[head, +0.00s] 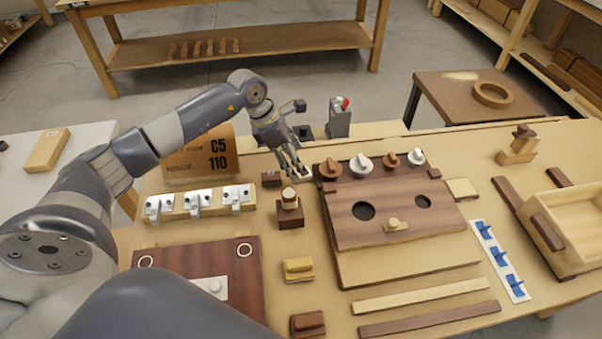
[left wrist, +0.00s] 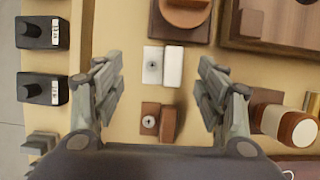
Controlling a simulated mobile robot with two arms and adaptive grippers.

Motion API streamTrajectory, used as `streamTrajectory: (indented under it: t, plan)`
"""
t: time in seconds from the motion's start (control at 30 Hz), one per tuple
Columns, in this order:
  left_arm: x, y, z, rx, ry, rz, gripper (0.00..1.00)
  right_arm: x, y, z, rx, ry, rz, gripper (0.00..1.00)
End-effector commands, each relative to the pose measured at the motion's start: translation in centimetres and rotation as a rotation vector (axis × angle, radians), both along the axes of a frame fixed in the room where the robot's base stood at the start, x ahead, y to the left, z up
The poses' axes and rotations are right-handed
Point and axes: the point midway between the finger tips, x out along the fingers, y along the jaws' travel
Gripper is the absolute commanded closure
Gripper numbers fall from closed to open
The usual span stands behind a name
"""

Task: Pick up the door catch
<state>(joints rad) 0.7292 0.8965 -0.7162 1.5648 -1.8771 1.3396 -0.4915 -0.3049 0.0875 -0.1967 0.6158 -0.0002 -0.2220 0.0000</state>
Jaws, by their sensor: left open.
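Two small catch-like pieces lie on the bench under my left gripper (head: 292,164), each with a round metal dot. In the left wrist view one is white (left wrist: 172,66) and the other is brown (left wrist: 168,122); I cannot tell which is meant by the door catch. The brown one also shows in the head view (head: 271,179), just left of the gripper. The white one is largely hidden there by the fingers. My left gripper's fingers (left wrist: 158,75) are open and empty, one on each side of the pieces in the wrist view. My right gripper is out of view.
A block with a striped knob (head: 289,204) stands close in front of the gripper. A brown panel with several knobs (head: 385,200) lies to the right. Black labelled pieces (left wrist: 43,88) and a grey switch box (head: 340,118) stand behind.

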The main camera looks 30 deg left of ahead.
Motion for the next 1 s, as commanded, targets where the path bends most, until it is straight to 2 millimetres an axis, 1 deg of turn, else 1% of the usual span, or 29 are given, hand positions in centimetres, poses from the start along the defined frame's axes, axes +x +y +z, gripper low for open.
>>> streamTrajectory:
  t: [0.03,0.1,0.23,0.33,0.5,0.53,0.57,0.6,0.7,1.0]
  plan:
    - [0.0,-0.4,-0.6,-0.002,0.006,-0.001,0.34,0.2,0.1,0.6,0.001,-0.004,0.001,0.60]
    - [0.1,-0.8,-1.6,-0.002,0.004,-0.002,0.34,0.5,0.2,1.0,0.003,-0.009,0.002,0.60]
    - [0.5,-1.2,-3.1,-0.002,0.002,0.000,0.34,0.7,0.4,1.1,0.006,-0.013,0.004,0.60]
    - [0.6,-1.2,-3.5,0.001,0.002,0.000,0.34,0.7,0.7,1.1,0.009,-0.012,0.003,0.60]
    - [0.7,-1.2,-3.6,0.000,0.001,0.000,0.34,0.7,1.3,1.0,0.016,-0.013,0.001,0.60]
    - [0.7,-1.2,-3.6,0.000,0.001,0.000,0.36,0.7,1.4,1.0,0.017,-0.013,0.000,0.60]
    - [0.7,-1.2,-3.5,0.000,0.001,0.000,0.43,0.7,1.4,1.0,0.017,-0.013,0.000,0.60]
    - [0.7,-1.2,-3.5,0.000,0.001,0.000,0.52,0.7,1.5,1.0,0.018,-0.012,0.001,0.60]
    - [0.7,-1.2,-3.5,0.000,0.001,0.000,0.72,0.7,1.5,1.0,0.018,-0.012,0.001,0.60]
    - [0.6,-1.2,-3.5,0.000,0.001,0.000,0.72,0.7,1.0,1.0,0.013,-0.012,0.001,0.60]
